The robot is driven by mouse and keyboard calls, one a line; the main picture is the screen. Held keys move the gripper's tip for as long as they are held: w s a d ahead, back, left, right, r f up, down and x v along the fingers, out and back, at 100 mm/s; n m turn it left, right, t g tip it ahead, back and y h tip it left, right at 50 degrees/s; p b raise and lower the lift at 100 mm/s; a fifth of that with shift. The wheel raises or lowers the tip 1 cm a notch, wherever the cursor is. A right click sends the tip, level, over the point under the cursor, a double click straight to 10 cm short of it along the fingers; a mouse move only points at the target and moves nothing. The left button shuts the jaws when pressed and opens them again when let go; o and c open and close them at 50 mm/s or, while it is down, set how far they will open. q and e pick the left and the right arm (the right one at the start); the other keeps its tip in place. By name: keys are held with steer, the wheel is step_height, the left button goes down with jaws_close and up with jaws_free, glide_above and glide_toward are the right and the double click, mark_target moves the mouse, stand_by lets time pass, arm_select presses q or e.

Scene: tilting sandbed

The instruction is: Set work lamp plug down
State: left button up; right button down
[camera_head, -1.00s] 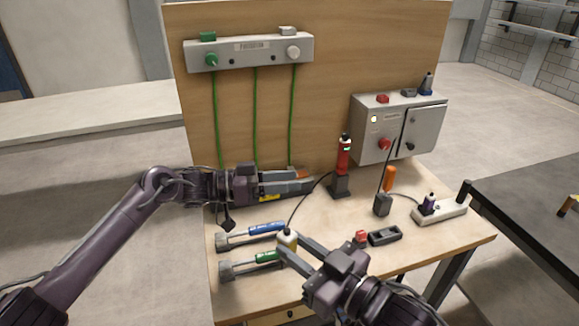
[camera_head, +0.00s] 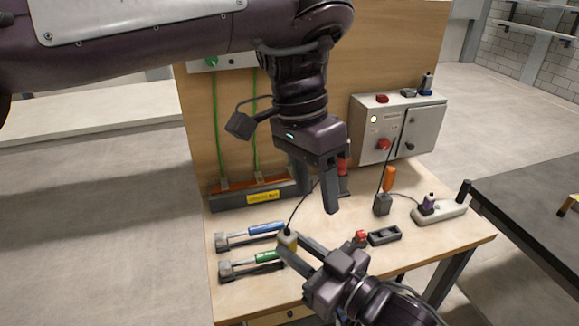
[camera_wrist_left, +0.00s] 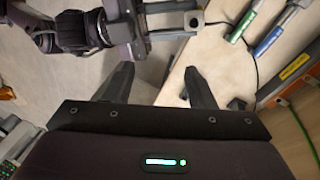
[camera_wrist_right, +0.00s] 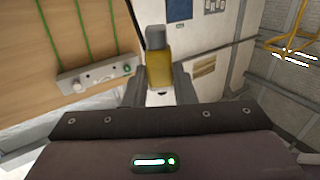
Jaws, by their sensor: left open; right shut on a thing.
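The plug (camera_head: 288,241), yellowish with a cable, is held in my right gripper (camera_head: 296,247) above the front left of the workbench. In the right wrist view the yellow plug (camera_wrist_right: 158,71) with its grey end stands between the fingers. Its dark cable curves up toward a red upright tool (camera_head: 343,167), which is partly hidden behind my left gripper. My left gripper (camera_head: 317,190) is open and empty, pointing down above the middle of the bench. The left wrist view shows its two fingers apart (camera_wrist_left: 158,88).
Tools with blue (camera_head: 266,229) and green (camera_head: 266,256) handles lie at the bench's left. A power strip (camera_head: 440,214), orange tool (camera_head: 389,179) and dark holder (camera_head: 384,235) are to the right. A grey control box (camera_head: 400,130) stands behind.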

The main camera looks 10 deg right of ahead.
mark_target(289, 230)
arm_select(q)
steer(key=a+r+n+t+y, duration=0.2)
steer(key=a+r, duration=0.1)
steer(key=a, duration=0.1)
steer(key=f, duration=1.2)
steer(key=shift+w+d+f, duration=0.1)
steer(key=shift+w+d, duration=0.05)
steer(key=shift+w, duration=0.1)
steer(key=shift+c, duration=0.3)
steer(key=c, duration=1)
arm_select(e)
steer(key=c, duration=1.1)
jaws_free()
steer(key=shift+f, duration=0.1)
